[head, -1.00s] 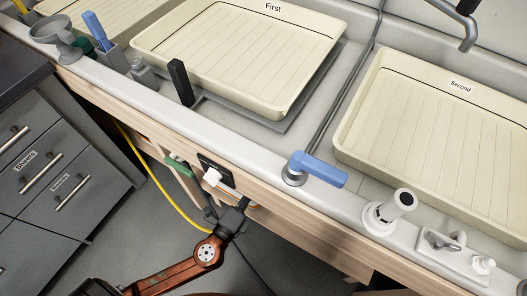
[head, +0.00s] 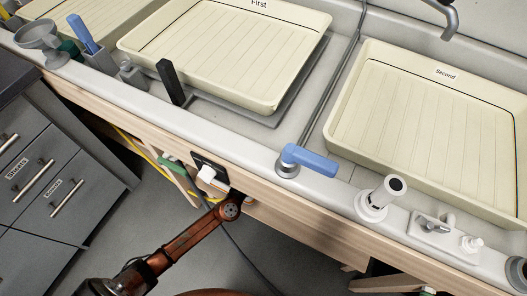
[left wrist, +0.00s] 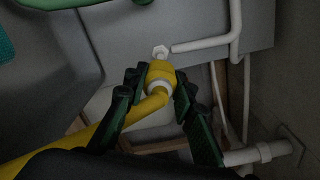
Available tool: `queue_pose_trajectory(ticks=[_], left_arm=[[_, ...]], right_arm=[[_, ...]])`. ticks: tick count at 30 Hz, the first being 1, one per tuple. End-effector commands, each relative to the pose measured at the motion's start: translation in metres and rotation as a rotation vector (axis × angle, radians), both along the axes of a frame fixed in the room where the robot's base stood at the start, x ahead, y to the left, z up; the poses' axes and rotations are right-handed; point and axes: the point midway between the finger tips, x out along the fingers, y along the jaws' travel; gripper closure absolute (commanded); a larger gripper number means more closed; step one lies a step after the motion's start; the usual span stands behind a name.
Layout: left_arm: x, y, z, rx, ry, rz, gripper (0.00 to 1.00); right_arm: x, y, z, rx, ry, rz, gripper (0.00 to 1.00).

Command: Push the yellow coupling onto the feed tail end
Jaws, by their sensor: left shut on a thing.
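In the left wrist view the yellow coupling (left wrist: 161,73) is on the end of a yellow hose (left wrist: 75,142). My left gripper (left wrist: 158,82) is shut on it, with one dark finger on either side. Just beyond the coupling is a short pale hex-shaped end (left wrist: 161,52), likely the feed tail end. It lies nearly in line with the coupling; I cannot tell whether they touch. In the head view my left arm reaches under the sink's front edge, and the gripper and coupling are hidden there. My right gripper is not in view.
White pipes (left wrist: 205,45) run close to the right of the coupling, with another pipe (left wrist: 255,153) lower right. A wooden front rail (head: 130,125) hangs over my arm. A white plug (head: 207,174), a green part (head: 171,164) and a dark cable (head: 240,252) are near it.

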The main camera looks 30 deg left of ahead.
Motion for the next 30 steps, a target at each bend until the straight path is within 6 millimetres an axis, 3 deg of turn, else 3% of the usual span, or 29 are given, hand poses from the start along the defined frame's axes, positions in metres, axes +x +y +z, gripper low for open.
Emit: queue_pose_trajectory(ticks=[30], left_arm=[[0.062,-0.002,-0.001,-0.001,0.0,0.0,1.0]], right_arm=[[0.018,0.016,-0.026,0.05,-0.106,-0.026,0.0]])
